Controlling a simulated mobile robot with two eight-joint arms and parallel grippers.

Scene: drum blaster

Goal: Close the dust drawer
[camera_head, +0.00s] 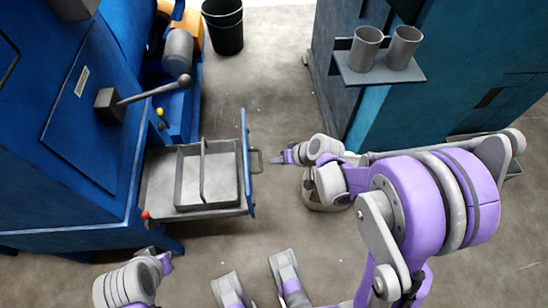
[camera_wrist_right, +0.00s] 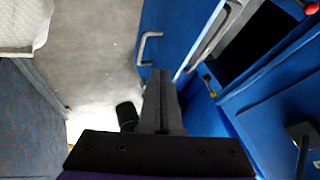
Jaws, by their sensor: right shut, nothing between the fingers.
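The dust drawer (camera_head: 245,185) is pulled out from the blue machine on the left. It is an open grey tray with a divided bin inside and a blue front panel. Its grey handle (camera_head: 258,161) faces right and also shows in the right wrist view (camera_wrist_right: 145,48). My right gripper (camera_head: 277,160) is shut and empty, just right of the handle, with a small gap seen from above. Its shut fingers (camera_wrist_right: 161,100) point toward the drawer front (camera_wrist_right: 178,35) in the wrist view. My left arm's end (camera_head: 165,262) shows at the lower left; its fingers are unclear.
The blue machine (camera_head: 60,160) has a lever (camera_head: 150,94) above the drawer. A black bucket (camera_head: 226,28) stands at the back. A teal cabinet (camera_head: 400,110) with two cups (camera_head: 366,46) on a shelf is at the right. The floor between is mostly clear.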

